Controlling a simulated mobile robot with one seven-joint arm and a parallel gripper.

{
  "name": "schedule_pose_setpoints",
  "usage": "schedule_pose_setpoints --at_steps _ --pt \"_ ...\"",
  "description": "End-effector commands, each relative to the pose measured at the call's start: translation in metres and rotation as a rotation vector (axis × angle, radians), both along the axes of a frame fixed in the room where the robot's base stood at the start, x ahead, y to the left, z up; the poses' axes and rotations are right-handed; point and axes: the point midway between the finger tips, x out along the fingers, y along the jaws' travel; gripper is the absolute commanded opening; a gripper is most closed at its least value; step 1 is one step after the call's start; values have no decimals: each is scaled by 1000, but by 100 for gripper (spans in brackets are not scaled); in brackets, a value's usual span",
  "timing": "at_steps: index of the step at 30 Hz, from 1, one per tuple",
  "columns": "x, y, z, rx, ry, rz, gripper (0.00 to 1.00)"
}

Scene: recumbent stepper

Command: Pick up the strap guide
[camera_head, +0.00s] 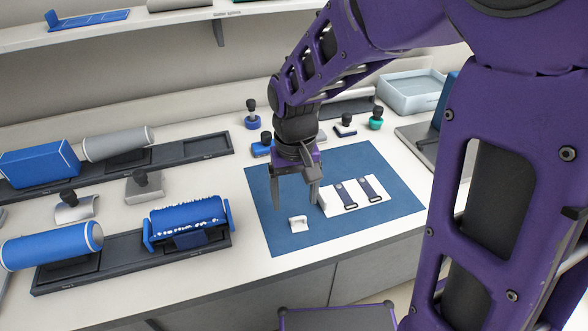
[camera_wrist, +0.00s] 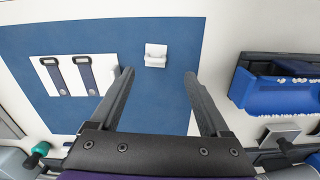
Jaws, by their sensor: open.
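A small white bracket-like piece, which looks like the strap guide (camera_head: 298,224), lies on the blue mat (camera_head: 390,178) near its front edge. It also shows in the wrist view (camera_wrist: 156,55), just beyond my fingertips and roughly centred between them. My gripper (camera_head: 296,203) points down over the mat, open and empty, above and slightly behind the white piece. In the wrist view my gripper's two fingers (camera_wrist: 158,73) are spread wide and apart from the piece. The height of the gap cannot be told exactly.
White cards with dark blue straps (camera_head: 370,190) lie on the mat, right of my gripper. A blue roller in a cradle (camera_head: 188,220) stands on a dark rail at left. Dark-handled stamp-like tools (camera_head: 251,117) stand behind the mat. A clear tray (camera_head: 412,93) is at back right.

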Motion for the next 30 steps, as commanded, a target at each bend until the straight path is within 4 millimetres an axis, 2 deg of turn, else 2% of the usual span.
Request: schedule_pose_setpoints --at_steps 5,12,15,23,26,30 --pt "0 -1 -11 0 0 0 80" --pt "1 -7 -47 1 1 0 80" --pt "1 -7 -56 0 0 0 80" --pt "2 -7 -58 1 -2 0 80" --pt "2 -7 -58 1 -2 0 66" --pt "2 -7 -58 1 -2 0 40"
